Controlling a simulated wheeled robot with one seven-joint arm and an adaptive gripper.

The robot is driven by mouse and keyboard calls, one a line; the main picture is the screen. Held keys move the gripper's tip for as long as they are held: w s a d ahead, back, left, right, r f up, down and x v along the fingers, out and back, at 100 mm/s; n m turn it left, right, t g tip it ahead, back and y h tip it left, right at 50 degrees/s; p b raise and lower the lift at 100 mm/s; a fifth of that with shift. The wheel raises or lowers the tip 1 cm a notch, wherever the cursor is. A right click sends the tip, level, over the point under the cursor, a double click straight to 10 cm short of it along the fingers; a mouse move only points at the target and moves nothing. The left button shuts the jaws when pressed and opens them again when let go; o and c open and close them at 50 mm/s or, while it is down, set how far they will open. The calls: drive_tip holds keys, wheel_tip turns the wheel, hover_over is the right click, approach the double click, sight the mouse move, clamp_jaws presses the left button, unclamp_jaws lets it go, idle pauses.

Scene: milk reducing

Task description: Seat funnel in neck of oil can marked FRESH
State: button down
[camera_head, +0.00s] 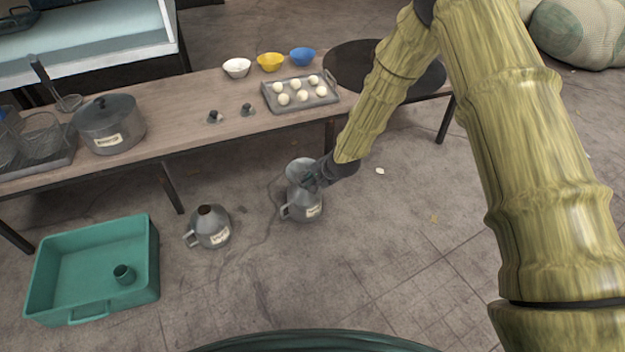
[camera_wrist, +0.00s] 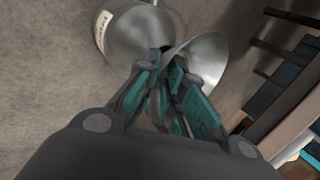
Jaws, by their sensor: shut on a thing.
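A grey metal funnel (camera_head: 298,169) is at the top of the right oil can (camera_head: 305,208), mouth upward. My gripper (camera_head: 309,179) is shut on the funnel, reaching in from the right. In the wrist view the fingers (camera_wrist: 166,75) hold the funnel (camera_wrist: 205,58) beside the can (camera_wrist: 138,38). The funnel's lower end meets the can's neck area, but the fingers hide how far it goes in. A second oil can (camera_head: 211,232) stands upright to the left with its neck open. Both cans have white labels; the lettering is too small to read.
A long table (camera_head: 185,113) behind holds a lidded pot (camera_head: 108,128), three bowls and a tray (camera_head: 301,103) of white balls. A dark round table (camera_head: 352,66) stands behind my arm.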

drive_tip(key=shift+f, duration=0.4)
idle(0.3)
drive_tip(key=c, duration=1.4)
unclamp_jaws()
drive_tip(key=shift+c, duration=0.2)
drive_tip(key=v, duration=1.2)
drive_tip(key=shift+f, duration=0.1)
